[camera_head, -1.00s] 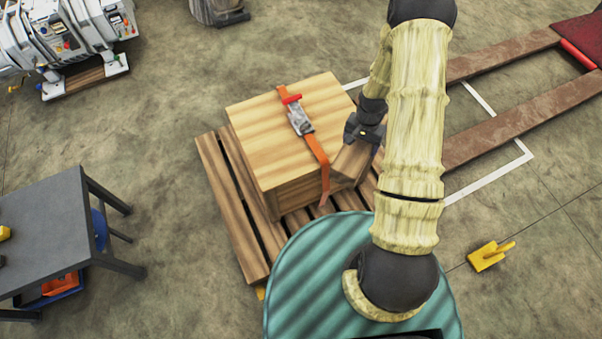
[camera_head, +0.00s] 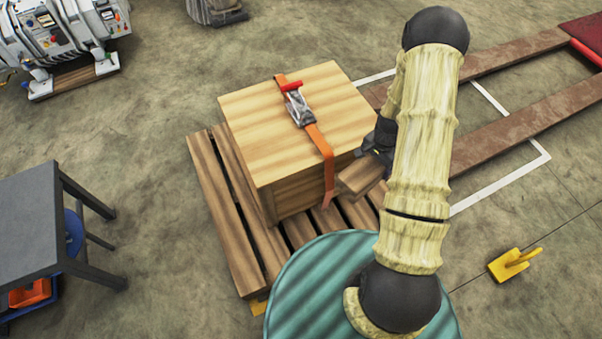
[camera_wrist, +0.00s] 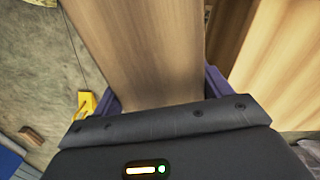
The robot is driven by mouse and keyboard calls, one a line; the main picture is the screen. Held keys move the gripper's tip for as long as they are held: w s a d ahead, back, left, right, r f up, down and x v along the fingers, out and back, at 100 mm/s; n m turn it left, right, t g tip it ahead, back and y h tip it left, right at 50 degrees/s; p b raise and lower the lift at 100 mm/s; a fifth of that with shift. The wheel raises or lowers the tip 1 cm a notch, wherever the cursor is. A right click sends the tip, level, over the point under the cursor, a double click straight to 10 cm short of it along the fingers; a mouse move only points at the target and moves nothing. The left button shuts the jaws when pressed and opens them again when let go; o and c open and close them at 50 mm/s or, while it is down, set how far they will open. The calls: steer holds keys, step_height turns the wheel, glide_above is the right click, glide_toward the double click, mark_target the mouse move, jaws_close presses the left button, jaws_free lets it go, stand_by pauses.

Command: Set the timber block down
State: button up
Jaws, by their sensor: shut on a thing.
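The timber block (camera_head: 362,176) is a short brown piece of wood beside the right side of the strapped wooden crate, above the pallet slats. My gripper (camera_head: 377,156) is shut on its far end, partly hidden behind my arm. In the wrist view the block (camera_wrist: 140,50) fills the space between the purple fingers of my gripper (camera_wrist: 160,92) and runs up out of the picture. I cannot tell whether the block touches the pallet or the crate.
The wooden crate (camera_head: 290,115) with an orange strap (camera_head: 320,142) sits on the pallet (camera_head: 222,210). A yellow chock (camera_head: 513,263) lies on the floor at right. Brown forks or beams (camera_head: 530,110) lie behind. A grey table (camera_head: 30,230) stands at left.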

step_height(320, 180, down, 25)
steer(key=m+b, duration=0.3)
steer(key=b, duration=1.8)
steer(key=shift+s+d+r, duration=0.2)
steer(key=shift+d, duration=0.1)
steer(key=shift+f+b, duration=1.35)
steer(key=shift+f, duration=1.15)
steer(key=shift+f+b, duration=1.5)
steer(key=shift+f, duration=0.95)
steer(key=shift+f, duration=0.15)
steer(key=o, duration=1.7)
